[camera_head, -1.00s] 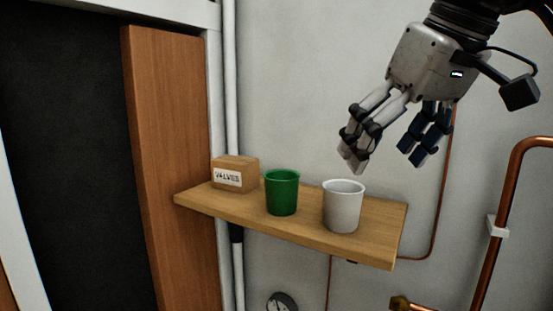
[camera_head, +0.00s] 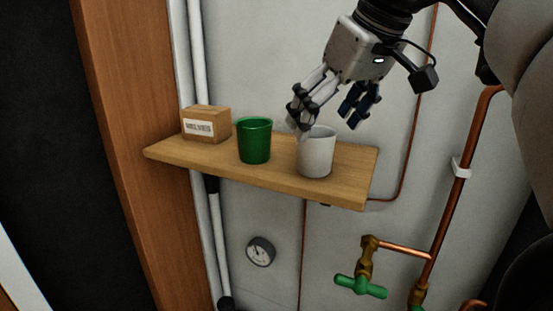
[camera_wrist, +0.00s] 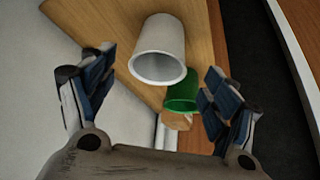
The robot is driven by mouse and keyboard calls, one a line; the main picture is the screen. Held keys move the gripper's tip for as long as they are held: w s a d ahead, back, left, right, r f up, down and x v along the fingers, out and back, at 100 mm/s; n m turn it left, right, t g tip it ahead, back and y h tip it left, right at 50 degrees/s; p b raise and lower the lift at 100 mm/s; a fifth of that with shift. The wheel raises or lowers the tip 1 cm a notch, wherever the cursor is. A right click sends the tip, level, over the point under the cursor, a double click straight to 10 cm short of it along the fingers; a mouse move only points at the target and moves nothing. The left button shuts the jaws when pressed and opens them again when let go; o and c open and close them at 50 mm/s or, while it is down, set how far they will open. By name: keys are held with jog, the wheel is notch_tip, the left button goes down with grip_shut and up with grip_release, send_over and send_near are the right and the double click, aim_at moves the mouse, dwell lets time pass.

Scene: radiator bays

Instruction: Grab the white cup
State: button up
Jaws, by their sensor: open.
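The white cup (camera_head: 316,155) stands upright on the right part of a wooden wall shelf (camera_head: 340,190). My gripper (camera_head: 326,112) is open above the cup, its fingers pointing down, and one finger overlaps the cup's rim in the head view. I cannot tell whether it touches. In the wrist view the white cup (camera_wrist: 160,50) shows at the top centre, between and beyond the open fingers (camera_wrist: 150,95). Nothing is held.
A green cup (camera_head: 254,142) stands just left of the white cup. A cardboard box (camera_head: 206,125) with a label sits at the shelf's left end. Copper pipes (camera_head: 449,200), a green-handled valve (camera_head: 360,287) and a gauge (camera_head: 261,251) are on the wall.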

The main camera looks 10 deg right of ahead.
aim_at(316, 141)
jog(key=x, duration=0.6)
jog(key=shift+s+d, duration=0.1)
jog(key=shift+d, duration=0.05)
jog(key=shift+s, duration=0.1)
jog(key=shift+c, duration=0.4)
jog(key=c, duration=1)
